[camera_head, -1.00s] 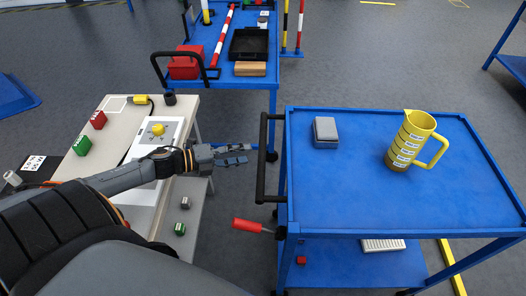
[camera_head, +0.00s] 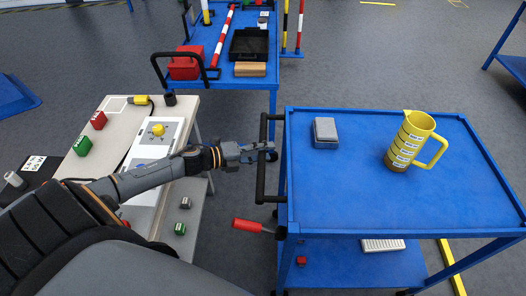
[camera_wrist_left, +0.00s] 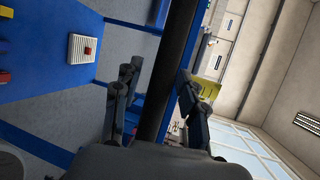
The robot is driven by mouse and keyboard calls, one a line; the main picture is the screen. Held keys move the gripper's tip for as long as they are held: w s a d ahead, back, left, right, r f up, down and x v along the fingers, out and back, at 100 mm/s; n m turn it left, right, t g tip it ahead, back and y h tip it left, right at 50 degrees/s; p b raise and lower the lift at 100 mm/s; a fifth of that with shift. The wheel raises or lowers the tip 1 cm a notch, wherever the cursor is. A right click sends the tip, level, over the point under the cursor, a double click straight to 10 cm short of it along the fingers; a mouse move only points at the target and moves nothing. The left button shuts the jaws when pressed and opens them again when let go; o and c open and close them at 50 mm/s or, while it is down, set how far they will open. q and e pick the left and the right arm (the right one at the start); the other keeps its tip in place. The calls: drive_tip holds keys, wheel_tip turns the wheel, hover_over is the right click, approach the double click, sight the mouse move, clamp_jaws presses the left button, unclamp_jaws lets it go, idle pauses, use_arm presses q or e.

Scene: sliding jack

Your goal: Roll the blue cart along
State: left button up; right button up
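The blue cart (camera_head: 400,200) stands on the right, with a black push handle (camera_head: 261,186) along its left end. My left gripper (camera_head: 270,152) reaches the handle from the left. In the left wrist view the handle bar (camera_wrist_left: 170,75) runs between the two fingers of my left gripper (camera_wrist_left: 157,75). The fingers are spread, with gaps showing beside the bar. A red-gripped lever (camera_head: 250,226) sticks out low at the cart's left end. A yellow jug (camera_head: 408,145) and a grey box (camera_head: 325,132) stand on the cart's top. My right gripper is not in view.
Another blue cart (camera_head: 215,35) stands behind.

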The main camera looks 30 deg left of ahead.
use_arm(q)
clamp_jaws()
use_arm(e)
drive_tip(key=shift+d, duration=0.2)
use_arm(q)
drive_tip(key=shift+d, duration=0.1)
